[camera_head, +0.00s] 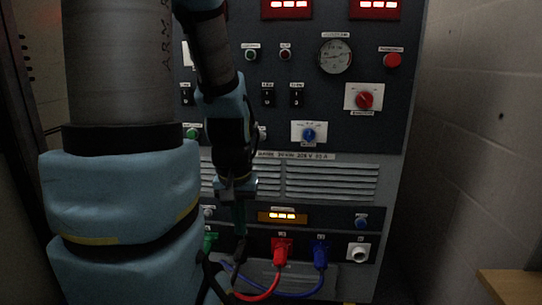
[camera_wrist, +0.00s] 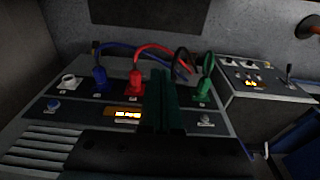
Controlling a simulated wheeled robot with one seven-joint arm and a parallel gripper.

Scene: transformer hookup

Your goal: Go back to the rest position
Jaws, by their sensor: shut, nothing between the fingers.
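My gripper (camera_head: 240,231) is shut and empty in front of the lower part of the transformer cabinet (camera_head: 388,190). In the wrist view its dark green fingers (camera_wrist: 164,100) lie side by side, in front of the row of plugs. A red plug (camera_head: 281,250), a blue plug (camera_head: 320,253) and a partly hidden green plug (camera_head: 209,240) sit in the lower panel; they also show in the wrist view as red (camera_wrist: 136,85), blue (camera_wrist: 100,80) and green (camera_wrist: 204,90). A black cable (camera_wrist: 181,58) runs behind the fingers; its plug end is hidden.
A white socket (camera_head: 358,252) sits empty right of the blue plug. Red and blue cables hang below the plugs. A block wall (camera_head: 480,140) stands on the right, with a wooden surface (camera_head: 512,285) at the lower right corner. The cabinet carries knobs and a gauge (camera_head: 335,57).

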